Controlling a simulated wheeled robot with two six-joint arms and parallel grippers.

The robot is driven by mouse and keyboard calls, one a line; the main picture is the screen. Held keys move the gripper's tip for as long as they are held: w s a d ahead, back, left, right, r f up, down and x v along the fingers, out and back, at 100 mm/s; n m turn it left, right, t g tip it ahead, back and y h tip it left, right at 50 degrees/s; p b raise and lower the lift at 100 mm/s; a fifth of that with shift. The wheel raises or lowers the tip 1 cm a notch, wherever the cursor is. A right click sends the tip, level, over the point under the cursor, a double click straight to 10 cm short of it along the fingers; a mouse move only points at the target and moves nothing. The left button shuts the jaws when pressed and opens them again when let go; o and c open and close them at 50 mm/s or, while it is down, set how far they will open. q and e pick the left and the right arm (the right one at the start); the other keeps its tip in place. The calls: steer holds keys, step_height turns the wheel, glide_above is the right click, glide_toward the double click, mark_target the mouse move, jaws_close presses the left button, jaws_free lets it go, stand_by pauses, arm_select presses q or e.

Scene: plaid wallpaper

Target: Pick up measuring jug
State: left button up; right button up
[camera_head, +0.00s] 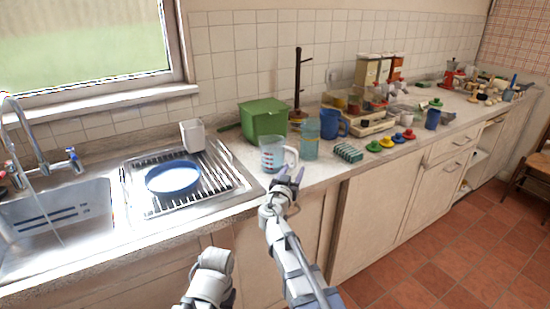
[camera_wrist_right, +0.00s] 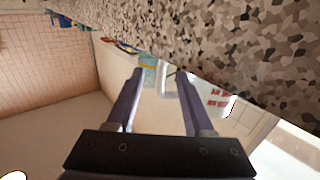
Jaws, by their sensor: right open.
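The measuring jug (camera_head: 271,155) is clear and whitish, and stands upright on the counter beside the draining board. Its white handle (camera_head: 291,156) points to the right. My right gripper (camera_head: 288,177) is open, its fingers reaching toward the handle from the front edge of the counter. In the right wrist view the open fingers (camera_wrist_right: 160,75) frame pale surfaces. A pale shape with red marks (camera_wrist_right: 217,98), which looks like the jug, lies to the right of the fingers. I cannot tell whether the fingers touch the handle. My left gripper does not show.
A teal container (camera_head: 310,140) stands close to the right of the jug, and a green box (camera_head: 263,119) stands behind it. A striped sponge-like block (camera_head: 348,153) lies further right. A blue bowl (camera_head: 173,177) sits on the rack at left. Crowded items fill the right counter.

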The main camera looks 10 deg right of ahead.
mark_target(295, 165)
steer(key=x, duration=0.5)
steer(key=shift+a, duration=0.1)
steer(key=shift+s, duration=0.1)
jaws_close()
stand_by(1.1)
